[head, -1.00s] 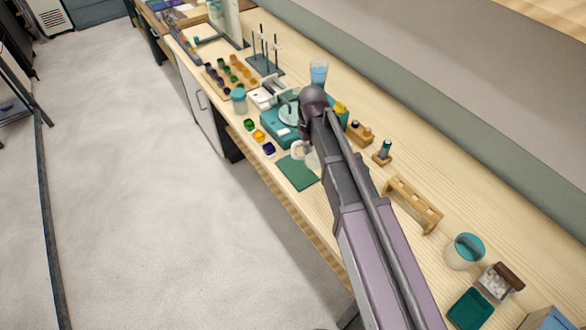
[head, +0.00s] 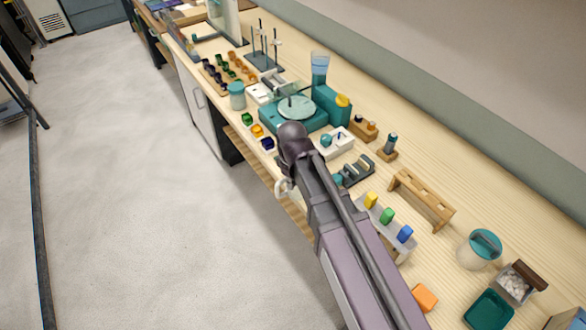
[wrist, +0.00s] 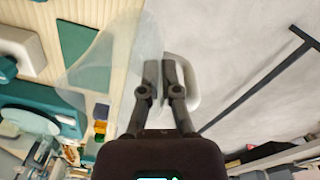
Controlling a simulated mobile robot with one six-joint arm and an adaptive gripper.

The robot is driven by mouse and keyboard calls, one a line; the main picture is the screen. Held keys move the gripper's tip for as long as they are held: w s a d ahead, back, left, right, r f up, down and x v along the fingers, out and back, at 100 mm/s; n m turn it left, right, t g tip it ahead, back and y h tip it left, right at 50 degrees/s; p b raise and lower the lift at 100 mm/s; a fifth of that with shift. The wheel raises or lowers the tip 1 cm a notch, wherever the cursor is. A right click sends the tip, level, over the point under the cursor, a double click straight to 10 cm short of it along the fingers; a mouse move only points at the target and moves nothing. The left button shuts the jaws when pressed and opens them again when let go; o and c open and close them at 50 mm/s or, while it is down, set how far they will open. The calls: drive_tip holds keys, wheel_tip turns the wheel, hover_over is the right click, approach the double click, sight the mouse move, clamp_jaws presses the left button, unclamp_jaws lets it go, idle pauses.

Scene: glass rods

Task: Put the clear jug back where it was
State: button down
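The clear jug (wrist: 112,50) is see-through with a pale handle (wrist: 188,88). In the wrist view, my gripper (wrist: 163,68) has its two fingers close together on that handle. The jug's body lies left of the fingers, its outline faint over the wooden bench and the floor. In the head view, only the pale handle (head: 282,189) shows beside my arm, at the bench's front edge; the fingers and most of the jug are hidden. A dark green mat (wrist: 84,52) lies on the bench in the wrist view, near the jug's outline.
A teal device with a round plate (head: 297,107) stands behind my arm's end. Small coloured blocks (head: 257,131) line the front edge. A rack with coloured pieces (head: 388,216), a wooden rack (head: 422,198) and a teal-topped pot (head: 480,248) are to the right. Open floor lies left.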

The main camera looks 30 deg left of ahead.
drive_tip(key=shift+a, duration=0.1)
idle(0.3)
drive_tip(key=w+a+f+b, duration=0.1)
drive_tip(key=w+a, duration=0.7)
drive_tip(key=w, duration=0.4)
drive_tip(key=shift+f, duration=0.2)
drive_tip(key=shift+w, duration=0.15)
drive_tip(key=shift+w+a+f+b, duration=0.1)
drive_tip(key=shift+w+f+b, duration=0.05)
drive_tip(key=shift+f+b, duration=0.5)
drive_tip(key=shift+w+a+f+b, duration=0.15)
drive_tip(key=shift+w+f+b, duration=0.05)
drive_tip(key=shift+f+b, duration=0.45)
drive_tip(key=shift+w+a+f+b, duration=0.1)
drive_tip(key=shift+w+f+b, duration=0.05)
drive_tip(key=shift+f+b, duration=0.5)
drive_tip(key=shift+r, duration=0.1)
drive_tip(key=c, duration=0.8)
unclamp_jaws()
